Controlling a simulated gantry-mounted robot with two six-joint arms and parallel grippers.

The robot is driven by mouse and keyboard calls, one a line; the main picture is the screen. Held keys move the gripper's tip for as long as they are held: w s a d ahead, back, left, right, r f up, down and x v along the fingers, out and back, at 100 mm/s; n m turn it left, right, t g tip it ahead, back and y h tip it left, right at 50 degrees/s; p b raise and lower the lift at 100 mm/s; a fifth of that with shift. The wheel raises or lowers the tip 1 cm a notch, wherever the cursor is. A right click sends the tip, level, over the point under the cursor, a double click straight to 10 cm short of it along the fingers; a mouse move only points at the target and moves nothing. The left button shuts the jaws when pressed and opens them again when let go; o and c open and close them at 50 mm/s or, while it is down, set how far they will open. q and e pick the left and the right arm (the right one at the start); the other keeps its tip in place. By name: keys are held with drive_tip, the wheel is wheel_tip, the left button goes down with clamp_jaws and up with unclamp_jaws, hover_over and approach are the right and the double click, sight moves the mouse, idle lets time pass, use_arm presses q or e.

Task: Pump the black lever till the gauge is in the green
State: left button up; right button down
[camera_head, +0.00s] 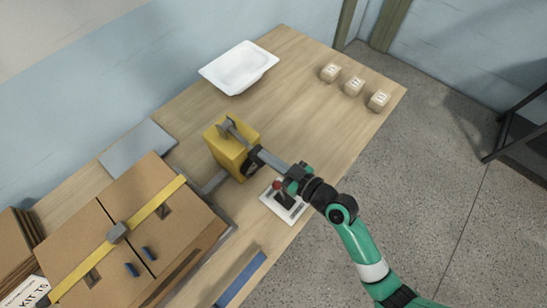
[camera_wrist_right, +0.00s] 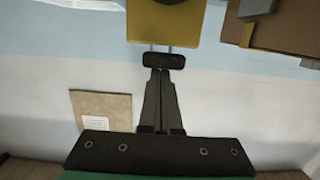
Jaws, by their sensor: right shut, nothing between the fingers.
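A yellow pump box (camera_head: 224,152) with a grey bracket on top stands on the wooden table in the head view. In the right wrist view its yellow body (camera_wrist_right: 165,28) is at the top, with a black lever grip (camera_wrist_right: 164,61) on two thin rods below it. My right gripper (camera_head: 259,155) is shut and empty, its fingertips right at the black grip; I cannot tell whether they touch. A dark round part (camera_head: 250,166) shows on the box's near side, partly behind the gripper. The gauge's needle and green zone cannot be made out. My left gripper is not in view.
A white plate with a red-knobbed stick (camera_head: 278,186) lies under my right wrist. A large cardboard box (camera_head: 150,215) with a yellow strap is at lower left. A white tray (camera_head: 240,68) and three small labelled blocks (camera_head: 353,86) are farther back, with bare table between.

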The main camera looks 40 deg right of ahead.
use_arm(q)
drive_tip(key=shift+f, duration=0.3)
use_arm(e)
drive_tip(key=shift+s+f, duration=0.1)
drive_tip(key=shift+f, duration=0.4)
wheel_tip(320, 180, up, 5)
drive_tip(key=p, duration=0.4)
use_arm(q)
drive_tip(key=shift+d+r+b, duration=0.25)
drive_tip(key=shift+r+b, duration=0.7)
drive_tip(key=shift+b, duration=0.25)
use_arm(e)
drive_tip(key=f+v, duration=0.1)
drive_tip(key=v, duration=0.9)
drive_tip(key=shift+s, duration=0.3)
drive_tip(key=shift+r, duration=0.1)
